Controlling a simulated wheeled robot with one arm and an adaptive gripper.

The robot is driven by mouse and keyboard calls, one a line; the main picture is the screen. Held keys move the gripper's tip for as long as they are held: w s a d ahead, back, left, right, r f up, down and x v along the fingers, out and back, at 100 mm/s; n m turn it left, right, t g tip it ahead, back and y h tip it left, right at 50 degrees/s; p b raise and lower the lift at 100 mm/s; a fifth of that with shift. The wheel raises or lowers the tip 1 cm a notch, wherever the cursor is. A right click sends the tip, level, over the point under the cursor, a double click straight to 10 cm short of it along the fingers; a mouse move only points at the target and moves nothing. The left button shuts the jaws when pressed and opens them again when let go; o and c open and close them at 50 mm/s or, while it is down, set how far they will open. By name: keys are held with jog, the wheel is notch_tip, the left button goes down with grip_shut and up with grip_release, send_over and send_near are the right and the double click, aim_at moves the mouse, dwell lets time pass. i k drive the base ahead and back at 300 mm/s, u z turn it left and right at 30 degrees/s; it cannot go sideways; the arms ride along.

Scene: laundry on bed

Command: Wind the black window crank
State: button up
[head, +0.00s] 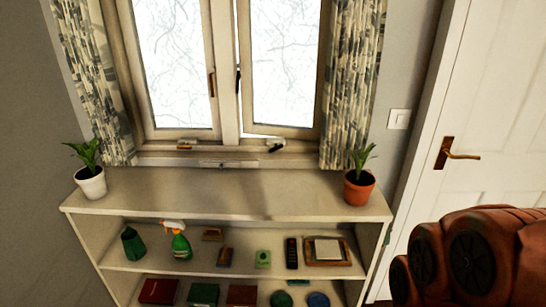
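The window (230,75) has two sashes with frosted or scratched-looking panes. A small black crank (276,147) sits on the sill below the right sash (285,65). A bright gap along the bottom and left edges of that sash shows that it is slightly open. A similar small brass-coloured fitting (185,145) sits below the left sash, which looks closed. My gripper is not in view. Only a reddish-brown part of my arm shows at the lower right, well away from the crank.
A shelf unit (225,190) stands below the window. Its top is clear between a white-potted plant (91,182) and an orange-potted plant (358,187). Its shelves hold a spray bottle (179,245) and small items. Patterned curtains (352,80) flank the window; a white door (495,110) is at right.

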aim_at(275, 148)
jog(key=u, duration=0.8)
jog(key=i, duration=1.6)
jog(key=z, duration=2.25)
jog(key=k, duration=0.95)
jog(key=u, duration=1.65)
jog(key=i, duration=0.5)
jog(key=z, duration=0.05)
